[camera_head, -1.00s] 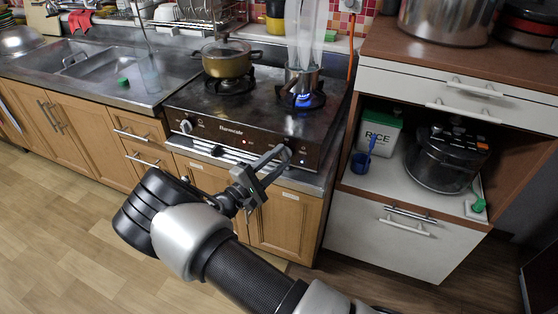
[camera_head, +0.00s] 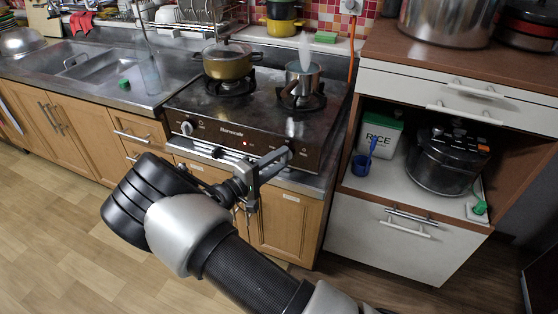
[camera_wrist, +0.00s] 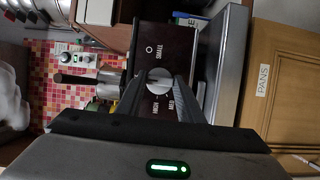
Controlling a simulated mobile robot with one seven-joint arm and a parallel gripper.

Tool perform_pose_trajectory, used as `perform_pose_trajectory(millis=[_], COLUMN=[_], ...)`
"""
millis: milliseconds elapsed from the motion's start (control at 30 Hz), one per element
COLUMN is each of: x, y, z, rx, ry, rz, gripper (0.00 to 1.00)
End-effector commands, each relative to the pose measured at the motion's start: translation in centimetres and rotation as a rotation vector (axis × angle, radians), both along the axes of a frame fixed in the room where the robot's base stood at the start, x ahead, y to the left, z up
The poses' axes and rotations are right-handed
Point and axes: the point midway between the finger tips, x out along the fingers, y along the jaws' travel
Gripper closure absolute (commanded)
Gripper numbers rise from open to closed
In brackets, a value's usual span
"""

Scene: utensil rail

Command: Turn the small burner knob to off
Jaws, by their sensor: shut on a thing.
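The small burner knob (camera_wrist: 158,79) is a round silver-grey dial on the stove's dark front panel. My gripper (camera_wrist: 159,88) is shut on it, one finger at each side, in the wrist view. In the head view my gripper (camera_head: 284,156) reaches the right end of the panel, and its fingers mostly hide the knob. The stove (camera_head: 235,118) has a small steel pot (camera_head: 303,76) on its right burner. No flame shows under this pot, and a wisp of steam rises above it.
A yellow lidded pot (camera_head: 228,66) stands on the left burner, and another knob (camera_head: 187,128) is at the panel's left. A white-and-brown cabinet (camera_head: 380,215) with a rice cooker (camera_head: 443,160) stands close on the right. The floor in front is clear.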

Motion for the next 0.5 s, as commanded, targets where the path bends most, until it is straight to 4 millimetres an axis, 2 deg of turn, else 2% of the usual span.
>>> perform_pose_trajectory(millis=[200, 233, 300, 333, 500], x=[-0.02, -0.02, -0.01, -0.01, -0.01], y=[0.02, 0.02, 0.01, 0.01, 0.01], z=[-0.04, -0.04, -0.04, -0.03, -0.01], rx=[0.002, 0.002, 0.002, 0.002, 0.001], ry=[-0.001, -0.001, -0.001, -0.001, -0.001], rz=[0.000, 0.000, 0.000, 0.000, 0.000], gripper=[0.89, 0.63, 0.51, 0.48, 0.48])
